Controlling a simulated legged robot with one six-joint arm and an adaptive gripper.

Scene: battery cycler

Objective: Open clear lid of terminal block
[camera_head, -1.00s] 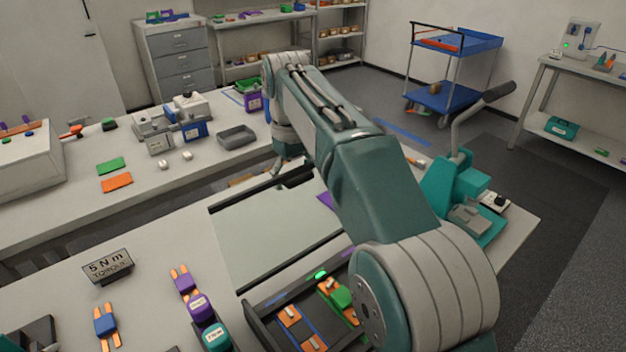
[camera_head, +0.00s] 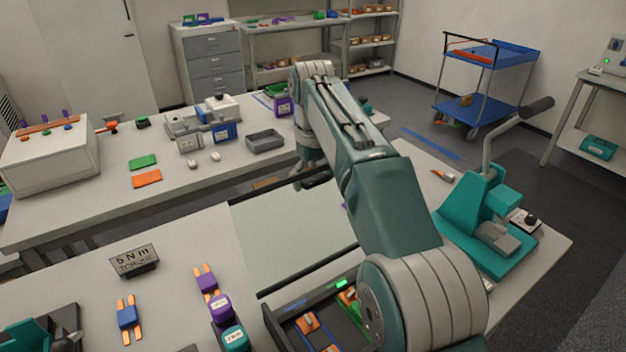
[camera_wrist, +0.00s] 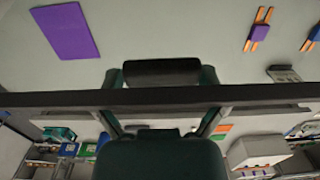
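The clear lid (camera_head: 290,235) is a see-through panel with dark edges. In the head view it stands raised behind a dark tray-like block (camera_head: 282,322) that holds orange and green parts. My gripper (camera_head: 312,177) is at the lid's far top edge, mostly hidden behind my arm. In the wrist view a long dark bar (camera_wrist: 60,100), apparently the lid's edge, crosses in front of my gripper (camera_wrist: 162,100). A black piece shows above the bar between the green finger parts. I cannot tell whether the fingers are closed on the bar.
A torque sign (camera_head: 135,261), a blue part (camera_head: 128,318) and purple and teal parts (camera_head: 220,308) stand left of the block. A teal lever press (camera_head: 490,215) stands close on the right. A second bench (camera_head: 90,205) lies behind. A purple sheet (camera_wrist: 65,30) shows in the wrist view.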

